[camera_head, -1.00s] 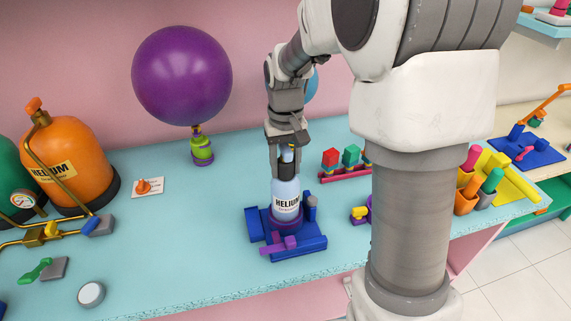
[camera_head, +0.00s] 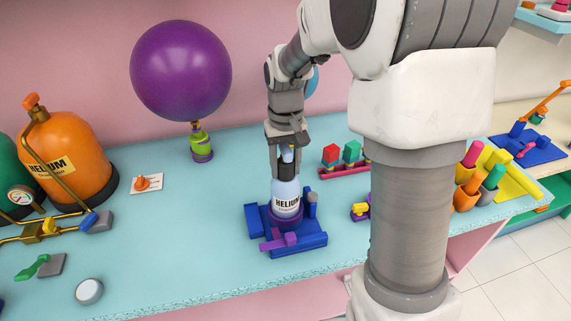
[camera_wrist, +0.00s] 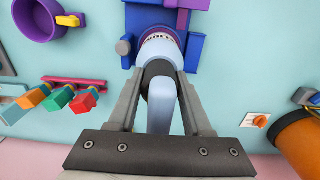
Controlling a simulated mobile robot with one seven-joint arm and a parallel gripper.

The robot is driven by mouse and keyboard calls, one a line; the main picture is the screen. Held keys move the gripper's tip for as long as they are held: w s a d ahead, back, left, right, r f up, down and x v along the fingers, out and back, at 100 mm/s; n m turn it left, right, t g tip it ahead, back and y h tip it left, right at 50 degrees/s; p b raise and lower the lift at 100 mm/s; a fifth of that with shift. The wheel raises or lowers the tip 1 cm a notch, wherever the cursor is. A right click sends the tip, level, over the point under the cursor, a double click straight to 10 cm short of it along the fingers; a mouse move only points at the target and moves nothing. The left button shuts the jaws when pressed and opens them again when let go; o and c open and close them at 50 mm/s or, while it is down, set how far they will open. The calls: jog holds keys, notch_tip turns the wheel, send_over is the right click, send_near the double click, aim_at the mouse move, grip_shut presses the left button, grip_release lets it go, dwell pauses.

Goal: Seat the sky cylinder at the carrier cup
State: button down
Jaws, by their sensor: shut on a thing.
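The sky cylinder (camera_head: 287,192) is pale blue with a HELIUM label and a dark collar at its top. It stands about upright at the blue carrier (camera_head: 310,242), its lower end at the purple ring of the carrier cup (camera_head: 274,220). Whether its base rests on the cup floor is hidden. My gripper (camera_head: 287,172) is shut on the cylinder's dark collar from above. In the wrist view the fingers flank the collar of the cylinder (camera_wrist: 161,110), and the carrier (camera_wrist: 193,50) lies beyond. A purple latch piece (camera_head: 278,241) sits at the carrier's front.
A purple balloon (camera_head: 181,70) on a green weight stands behind left. An orange helium tank (camera_head: 70,160) is at the left. A rack of coloured blocks (camera_head: 345,168) and a purple cup (camera_wrist: 38,18) are nearby.

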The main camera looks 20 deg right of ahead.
aim_at(286, 146)
jog(key=shift+f+b, duration=0.3)
jog(key=shift+f, duration=0.15)
jog(key=shift+c, duration=2)
grip_release()
jog(key=shift+o, duration=0.7)
jog(key=shift+f, duration=0.1)
jog(key=shift+r+p, duration=3.15)
jog(key=shift+r, duration=1)
jog(key=shift+f, duration=0.1)
